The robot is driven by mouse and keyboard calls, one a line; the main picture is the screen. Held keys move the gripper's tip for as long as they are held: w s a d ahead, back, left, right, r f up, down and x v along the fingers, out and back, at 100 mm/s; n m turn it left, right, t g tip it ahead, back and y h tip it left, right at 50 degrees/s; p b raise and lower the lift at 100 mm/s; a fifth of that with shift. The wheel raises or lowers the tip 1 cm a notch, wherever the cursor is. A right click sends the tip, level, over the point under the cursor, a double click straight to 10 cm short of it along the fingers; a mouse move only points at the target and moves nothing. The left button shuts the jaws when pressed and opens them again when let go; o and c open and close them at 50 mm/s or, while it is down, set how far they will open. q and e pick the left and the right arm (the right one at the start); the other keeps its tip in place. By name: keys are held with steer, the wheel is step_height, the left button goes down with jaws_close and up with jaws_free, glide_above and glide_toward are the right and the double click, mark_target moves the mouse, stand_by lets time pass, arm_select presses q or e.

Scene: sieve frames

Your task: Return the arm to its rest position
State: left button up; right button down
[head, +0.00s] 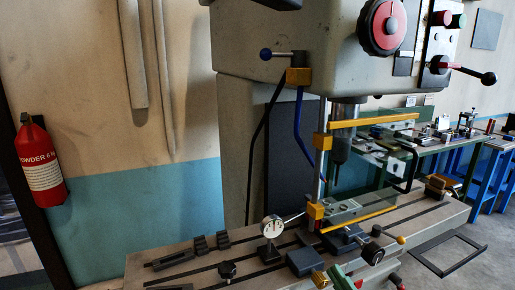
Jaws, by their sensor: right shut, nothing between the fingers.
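I cannot pick out my right gripper clearly. It can only be low in the head view, among small parts at the bottom edge, and its fingertips do not show distinctly. Nothing is seen held in it. A gold piece (320,279) and a green piece (340,278) show at that edge, partly cut off. My left gripper and left arm are not in the picture.
A large drilling machine (320,55) stands over a slotted metal table (195,258). On the table are a dial gauge (271,227) and a dark block (304,262). A red extinguisher (40,165) hangs left. Benches (470,140) stand at back right.

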steer(key=s+d+f+m+g+h, duration=0.25)
steer(key=s+f+m, duration=0.2)
steer(key=f, duration=0.55)
steer(key=s+d+f+m+g+h, duration=0.1)
steer(key=s+f+m+g+h, duration=0.1)
steer(key=s+f+m+h, duration=0.5)
steer(key=s+d+f+m+g+h, duration=0.15)
steer(key=s+f, duration=0.25)
steer(key=f, duration=0.8)
steer(key=s+f+m+g, duration=0.1)
steer(key=s+f+g, duration=0.1)
steer(key=s+f, duration=0.2)
steer(key=s+f+m+g+y+p, duration=0.1)
steer(key=s+f+g, duration=0.2)
steer(key=s, duration=0.5)
steer(key=shift+f, duration=0.35)
